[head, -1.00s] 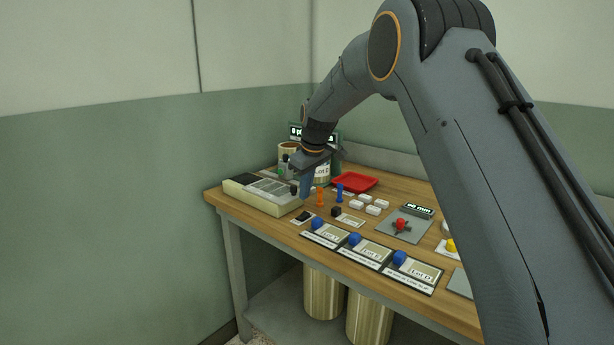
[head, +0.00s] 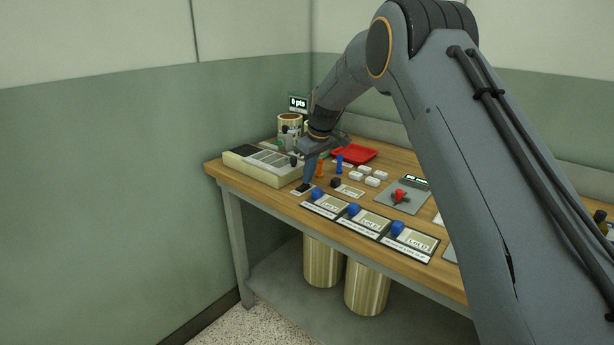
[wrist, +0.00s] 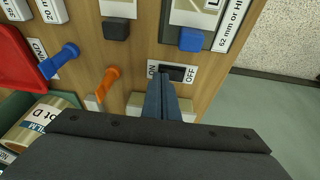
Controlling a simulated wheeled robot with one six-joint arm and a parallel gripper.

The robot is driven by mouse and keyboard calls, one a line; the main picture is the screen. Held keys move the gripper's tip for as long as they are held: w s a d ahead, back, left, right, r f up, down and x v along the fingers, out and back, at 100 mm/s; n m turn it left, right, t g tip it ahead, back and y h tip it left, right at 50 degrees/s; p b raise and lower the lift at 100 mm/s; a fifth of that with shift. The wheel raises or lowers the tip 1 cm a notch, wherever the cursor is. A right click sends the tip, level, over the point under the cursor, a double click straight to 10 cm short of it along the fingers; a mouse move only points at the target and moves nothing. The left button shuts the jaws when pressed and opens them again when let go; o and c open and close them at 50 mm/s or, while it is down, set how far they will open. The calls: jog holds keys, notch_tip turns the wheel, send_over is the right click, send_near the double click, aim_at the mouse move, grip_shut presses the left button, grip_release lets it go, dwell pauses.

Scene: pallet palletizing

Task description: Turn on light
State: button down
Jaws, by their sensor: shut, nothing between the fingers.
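A black rocker switch (wrist: 173,73) sits on a white plate marked ON and OFF in the wrist view, ON at the left and OFF at the right. In the head view the switch (head: 304,188) lies near the table's front edge, right of the cream box. My gripper (wrist: 161,80) is shut and empty, its fingertips pointing down right at the ON side of the switch. The gripper (head: 308,183) covers part of the plate in the head view. I cannot tell whether the tips touch the switch. No lamp is clearly visible.
A cream box (head: 262,165) is left of the switch. Several blue knobs on lot cards (head: 325,204) line the front edge. A red tray (head: 355,154) is farther back.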

jog(key=shift+w+d+f+g+y+b, duration=0.2)
jog(key=shift+w+f+g+y+b, duration=0.1)
jog(key=shift+f, duration=0.15)
jog(key=shift+s+a+r+p, duration=0.15)
jog(key=shift+s+r+p, duration=0.1)
jog(key=shift+p, duration=0.05)
jog(key=shift+s+a+r+p, duration=0.15)
jog(key=shift+s+a+p, duration=0.2)
jog(key=shift+s+a, duration=0.15)
notch_tip(320, 180, up, 4)
jog(key=shift+w+d+r+p, duration=0.1)
jog(key=shift+d+p, duration=0.05)
jog(key=shift+p, duration=0.5)
jog(key=w+d+b+v, duration=0.1)
jog(key=b+v, duration=0.1)
jog(key=v, duration=0.7)
jog(key=shift+w+d+r, duration=0.15)
jog(key=shift+w+d, duration=0.2)
jog(key=shift+w, duration=0.05)
